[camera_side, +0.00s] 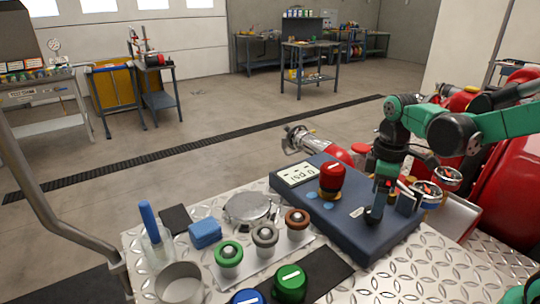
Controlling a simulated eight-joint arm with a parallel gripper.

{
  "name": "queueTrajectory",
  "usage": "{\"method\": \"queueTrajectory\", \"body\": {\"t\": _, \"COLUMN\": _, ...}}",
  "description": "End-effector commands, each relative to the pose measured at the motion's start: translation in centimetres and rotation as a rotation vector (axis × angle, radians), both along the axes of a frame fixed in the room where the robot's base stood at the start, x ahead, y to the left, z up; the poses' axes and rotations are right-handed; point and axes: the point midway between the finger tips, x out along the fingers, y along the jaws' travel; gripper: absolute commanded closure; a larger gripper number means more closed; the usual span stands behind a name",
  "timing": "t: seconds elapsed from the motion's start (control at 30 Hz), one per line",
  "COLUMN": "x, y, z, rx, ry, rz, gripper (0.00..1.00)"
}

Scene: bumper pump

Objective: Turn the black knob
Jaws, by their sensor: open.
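The blue control panel (345,228) lies tilted on the metal deck, with a white "0 psi" display (297,174) and a red knob (331,177) on its face. My gripper (389,209) points down over the panel's right part, its dark fingers apart, to the right of the red knob. I cannot make out the black knob apart from the dark fingers; it may be hidden by them. I cannot tell whether the fingers touch the panel.
A row of green (229,254), grey (265,236) and brown (297,222) knobs stands left of the panel. Larger green (290,283) and blue (247,297) knobs are in front. A metal cup (180,285) and blue sponge (205,233) sit left. Gauges (428,193) and red pipework crowd the right.

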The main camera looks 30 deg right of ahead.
Motion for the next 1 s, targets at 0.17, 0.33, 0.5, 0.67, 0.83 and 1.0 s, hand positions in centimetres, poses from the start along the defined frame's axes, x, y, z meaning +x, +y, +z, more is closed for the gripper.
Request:
{"method": "queueTrajectory", "body": {"t": 0.17, "x": 0.0, "y": 0.0, "z": 1.8, "rx": 0.001, "ry": -0.001, "rz": 0.0, "gripper": 0.2}}
{"method": "queueTrajectory", "body": {"t": 0.33, "x": 0.0, "y": 0.0, "z": 2.5, "rx": 0.001, "ry": -0.001, "rz": 0.0, "gripper": 0.2}}
{"method": "queueTrajectory", "body": {"t": 0.5, "x": 0.0, "y": 0.0, "z": 2.5, "rx": 0.001, "ry": -0.001, "rz": 0.0, "gripper": 0.2}}
{"method": "queueTrajectory", "body": {"t": 0.67, "x": 0.0, "y": 0.0, "z": 2.5, "rx": 0.001, "ry": -0.001, "rz": 0.0, "gripper": 0.2}}
{"method": "queueTrajectory", "body": {"t": 0.83, "x": 0.0, "y": 0.0, "z": 2.5, "rx": 0.001, "ry": -0.001, "rz": 0.0, "gripper": 0.2}}
{"method": "queueTrajectory", "body": {"t": 1.0, "x": 0.0, "y": 0.0, "z": 2.4, "rx": 0.001, "ry": -0.001, "rz": 0.0, "gripper": 0.2}}
